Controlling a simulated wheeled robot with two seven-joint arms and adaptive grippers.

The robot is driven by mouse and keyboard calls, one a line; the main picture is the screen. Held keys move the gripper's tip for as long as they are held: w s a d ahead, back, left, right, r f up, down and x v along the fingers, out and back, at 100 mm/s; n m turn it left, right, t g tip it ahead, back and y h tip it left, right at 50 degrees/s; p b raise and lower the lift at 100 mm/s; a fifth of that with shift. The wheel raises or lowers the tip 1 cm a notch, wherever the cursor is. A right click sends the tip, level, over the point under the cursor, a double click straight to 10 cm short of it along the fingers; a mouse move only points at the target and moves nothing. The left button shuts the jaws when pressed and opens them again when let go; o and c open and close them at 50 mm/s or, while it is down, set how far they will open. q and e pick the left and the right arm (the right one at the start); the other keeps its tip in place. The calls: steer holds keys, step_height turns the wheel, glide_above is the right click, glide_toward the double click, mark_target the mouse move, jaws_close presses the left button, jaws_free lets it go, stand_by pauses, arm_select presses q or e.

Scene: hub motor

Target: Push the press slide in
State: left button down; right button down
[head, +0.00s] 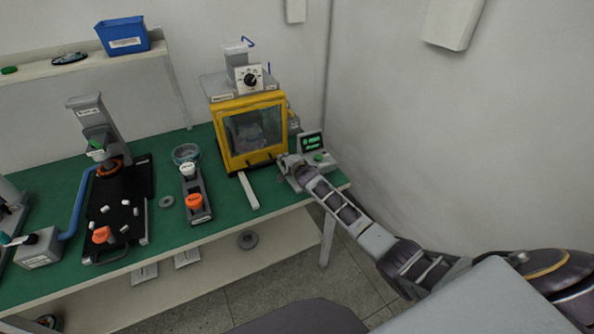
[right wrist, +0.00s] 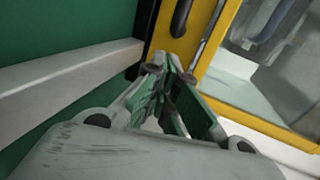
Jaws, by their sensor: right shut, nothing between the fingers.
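The press is a yellow-framed box with a clear front window (head: 256,130), standing at the back right of the green bench. A pale flat bar (head: 249,190), apparently its slide, sticks out from under the front toward the bench's front edge. It also shows at the left of the right wrist view (right wrist: 70,83). My right gripper (head: 285,164) is shut and empty at the press's lower right front corner. In the right wrist view its fingertips (right wrist: 170,72) are close to the yellow frame (right wrist: 214,40); contact cannot be told. My left gripper is not in view.
A small console with a green display (head: 313,146) stands right of my gripper. Left of the press are a stand with orange and white knobs (head: 196,190), a black tray with small parts (head: 128,208) and a grey ring (head: 167,201). A blue bin (head: 122,37) sits on the shelf.

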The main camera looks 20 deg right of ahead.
steer(key=shift+s+f, duration=0.2)
steer(key=shift+s, duration=0.15)
steer(key=shift+s+r, duration=0.1)
steer(key=shift+s, duration=0.15)
steer(key=shift+s+r, duration=0.1)
steer(key=shift+s, duration=0.15)
steer(key=shift+s+d, duration=0.1)
steer(key=shift+s, duration=0.1)
steer(key=shift+s+r, duration=0.15)
steer(key=shift+s, duration=0.35)
steer(key=shift+p+v, duration=0.35)
steer(key=shift+v, duration=2.15)
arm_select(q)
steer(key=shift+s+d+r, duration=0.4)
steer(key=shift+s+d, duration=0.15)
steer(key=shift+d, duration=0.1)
arm_select(e)
steer(key=shift+v, duration=1.35)
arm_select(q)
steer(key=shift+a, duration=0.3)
